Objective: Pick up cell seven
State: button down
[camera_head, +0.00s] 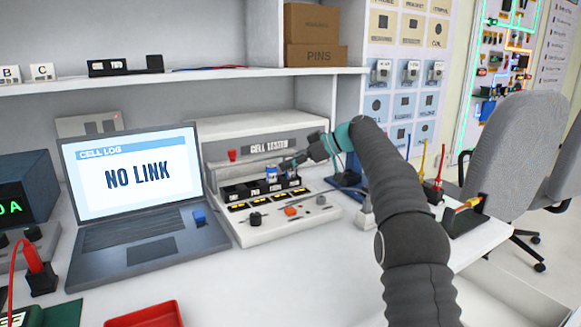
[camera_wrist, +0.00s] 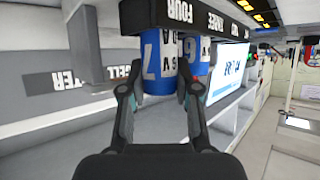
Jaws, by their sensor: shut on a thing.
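Cell seven (camera_wrist: 152,58), a white and blue cylinder marked 7, stands at the slot labelled FOUR in the black holder (camera_wrist: 182,14) in the upside-down wrist view. My gripper (camera_wrist: 158,88) is shut on it, with one finger on either side. I cannot tell whether its lower end is seated in the slot. A second white and blue cell (camera_wrist: 198,50), seemingly marked 6, stands close beside it by slot THREE. In the head view, my gripper (camera_head: 287,165) is over the right end of the cell tester (camera_head: 225,160), beside a blue and white cell (camera_head: 271,174).
A laptop (camera_head: 138,190) reading NO LINK stands left of the tester. A red tray (camera_head: 146,315) lies at the front. A stand with coloured-handled tools (camera_head: 435,188) is to the right. A shelf (camera_head: 180,78) runs above the bench.

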jog(key=shift+r, duration=1.45)
jog(key=s+a+v, duration=0.1)
jog(key=s+v, duration=0.2)
jog(key=v, duration=1)
jog(key=shift+r+b, duration=0.3)
jog(key=shift+r, duration=0.15)
